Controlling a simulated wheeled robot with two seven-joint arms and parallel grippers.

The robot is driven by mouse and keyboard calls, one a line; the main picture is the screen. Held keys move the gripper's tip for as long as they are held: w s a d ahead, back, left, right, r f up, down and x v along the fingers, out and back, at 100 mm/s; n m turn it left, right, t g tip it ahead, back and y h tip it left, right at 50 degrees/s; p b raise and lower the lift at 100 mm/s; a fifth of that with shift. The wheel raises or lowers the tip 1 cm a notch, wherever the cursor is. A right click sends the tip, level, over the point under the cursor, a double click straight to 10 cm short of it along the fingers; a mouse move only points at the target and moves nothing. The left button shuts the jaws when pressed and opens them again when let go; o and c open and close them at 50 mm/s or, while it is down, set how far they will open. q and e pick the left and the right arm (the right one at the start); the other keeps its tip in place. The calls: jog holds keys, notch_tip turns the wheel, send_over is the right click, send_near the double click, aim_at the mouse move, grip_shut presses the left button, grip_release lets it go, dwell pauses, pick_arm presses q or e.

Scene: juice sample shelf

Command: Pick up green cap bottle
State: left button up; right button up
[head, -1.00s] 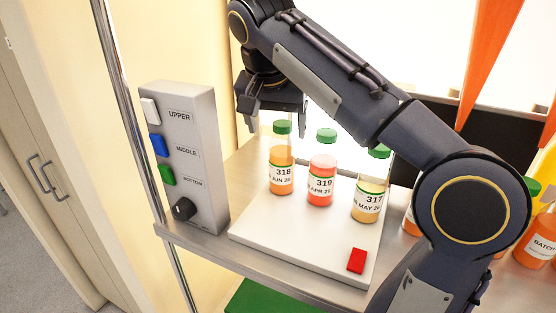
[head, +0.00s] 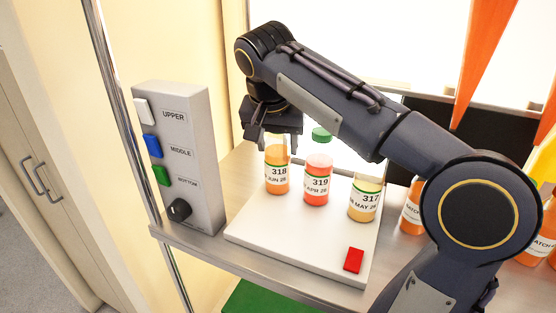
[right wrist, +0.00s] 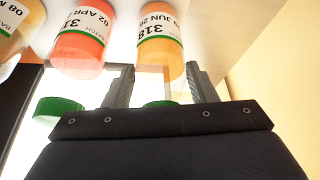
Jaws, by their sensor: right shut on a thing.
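Bottle 318 (head: 277,178), with orange juice, stands upright at the left of the white tray (head: 300,243). My right gripper (head: 278,142) is lowered over its top from above and is shut on it, hiding its green cap in the head view. In the right wrist view bottle 318 (right wrist: 160,45) has a finger on either side, and part of its green cap (right wrist: 160,103) shows by the palm. Bottle 319 (head: 318,180), red with a green cap, stands close to its right. Bottle 317 (head: 364,200), yellow, stands further right, its cap hidden behind my arm. My left gripper is out of view.
A grey panel (head: 182,160) with UPPER, MIDDLE and BOTTOM buttons and a black knob stands at the left. A red block (head: 353,260) lies at the tray's front right. Several orange bottles (head: 411,208) stand at the right, partly behind my arm.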

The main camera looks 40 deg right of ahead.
jog(key=c, duration=0.5)
jog(key=shift+r, duration=0.1)
